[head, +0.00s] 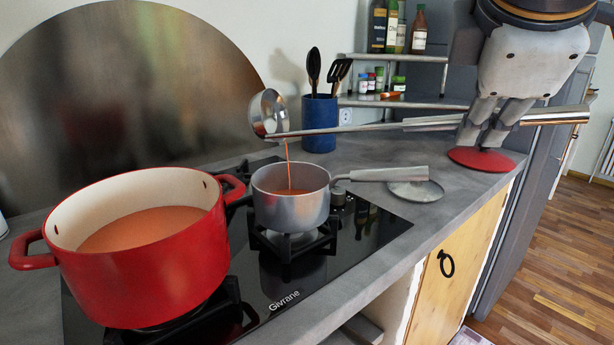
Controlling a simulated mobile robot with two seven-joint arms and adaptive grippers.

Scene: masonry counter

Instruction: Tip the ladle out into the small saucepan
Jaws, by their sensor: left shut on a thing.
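My left gripper (490,128), at the upper right, is shut on the long metal handle of the ladle (420,124). The ladle's bowl (270,113) is tipped on its side above the small saucepan (290,209). A thin orange stream runs down from the bowl into the saucepan, and orange liquid shows inside it. The saucepan is grey metal, stands upright on a burner, and its handle (380,174) points right. My right gripper is not in view.
A large red pot (150,265) with orange soup stands left of the saucepan on the black hob (335,255). A blue utensil crock (319,125) stands behind. A red disc (482,160) lies below my gripper, and a grey disc (416,190) lies by the saucepan handle.

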